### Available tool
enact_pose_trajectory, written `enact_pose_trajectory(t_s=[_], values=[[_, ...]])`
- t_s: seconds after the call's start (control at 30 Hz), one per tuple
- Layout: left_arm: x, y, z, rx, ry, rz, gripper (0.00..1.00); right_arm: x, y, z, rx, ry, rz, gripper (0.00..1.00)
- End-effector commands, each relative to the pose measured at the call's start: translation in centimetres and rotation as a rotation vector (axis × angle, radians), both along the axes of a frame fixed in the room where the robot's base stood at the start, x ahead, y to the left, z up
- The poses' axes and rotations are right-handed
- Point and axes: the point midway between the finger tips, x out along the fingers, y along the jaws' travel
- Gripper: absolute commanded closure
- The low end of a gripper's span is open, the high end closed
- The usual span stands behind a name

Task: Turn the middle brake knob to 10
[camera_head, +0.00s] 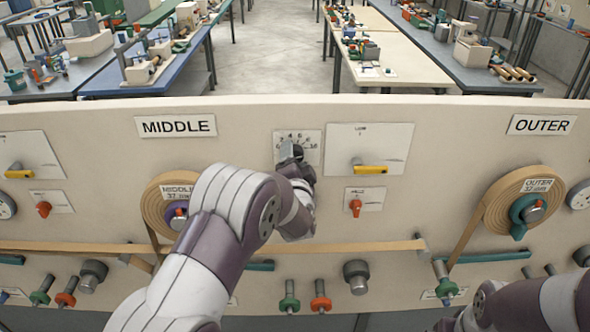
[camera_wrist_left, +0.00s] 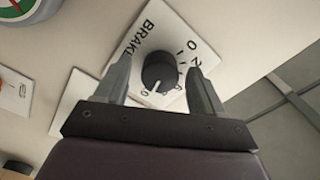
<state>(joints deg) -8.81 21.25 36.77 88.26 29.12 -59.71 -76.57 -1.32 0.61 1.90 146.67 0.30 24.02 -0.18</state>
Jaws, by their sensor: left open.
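The middle brake knob is a round black knob (camera_wrist_left: 160,72) with a white pointer mark, on a white dial plate (camera_wrist_left: 196,28) lettered BRAKE. In the left wrist view the mark points down and slightly left, close to a 0. Other digits are partly hidden. My left gripper (camera_wrist_left: 161,76) is open, with one finger on each side of the knob; I see gaps between fingers and knob. In the head view my left gripper (camera_head: 298,157) is at the dial plate (camera_head: 312,139), right of the MIDDLE sign (camera_head: 176,126), and covers most of the knob. My right gripper is out of view.
A yellow-handled switch (camera_head: 370,169) and a red knob (camera_head: 355,207) are right of the dial. The middle tape roll (camera_head: 153,207) is partly behind my left arm. The outer roll (camera_head: 494,207) is farther right. Green and red knobs (camera_head: 320,303) stick out below.

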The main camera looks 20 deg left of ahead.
Motion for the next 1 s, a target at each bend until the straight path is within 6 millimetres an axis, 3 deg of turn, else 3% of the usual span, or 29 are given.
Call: enact_pose_trajectory(t_s=[0.17, 0.3, 0.5, 0.63, 1.0], values=[[-3.3, -1.1, -0.5, 0.000, -0.002, -0.003, 0.31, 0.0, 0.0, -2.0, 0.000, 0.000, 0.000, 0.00], [-7.0, -2.1, -0.6, -0.001, -0.001, -0.003, 0.31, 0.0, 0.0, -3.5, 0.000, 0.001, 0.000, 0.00], [-10.7, -3.2, -0.2, -0.001, -0.002, -0.003, 0.31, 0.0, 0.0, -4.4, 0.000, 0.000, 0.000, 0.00], [-11.6, -3.3, -0.1, 0.000, -0.001, 0.000, 0.31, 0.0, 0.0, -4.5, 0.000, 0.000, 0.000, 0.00], [-11.6, -3.3, 0.0, 0.000, -0.001, 0.000, 0.31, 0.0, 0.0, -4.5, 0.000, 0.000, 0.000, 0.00]])
